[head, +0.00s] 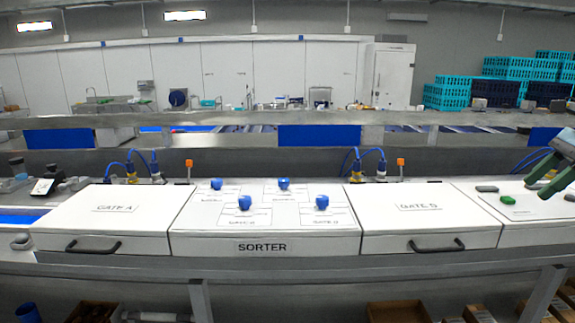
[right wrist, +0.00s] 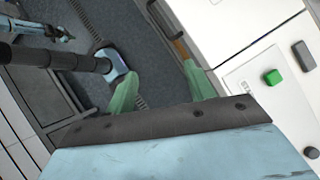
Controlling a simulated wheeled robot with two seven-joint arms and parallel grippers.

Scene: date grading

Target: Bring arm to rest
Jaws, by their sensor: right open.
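My right gripper (head: 543,178) is at the right edge of the head view, in front of and above the right end of the white panel (head: 545,233). Its green fingers also show in the right wrist view (right wrist: 165,92), apart and with nothing between them. In that view the gripper is beside the white panel, over the dark floor. My left gripper does not show in the head view.
The sorter box (head: 265,226) with several blue knobs stands in the middle, between the Gate A box (head: 110,216) and another gate box (head: 430,218). A green button (head: 507,200) sits on the right panel. Teal crates (head: 447,97) are stacked at the back right.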

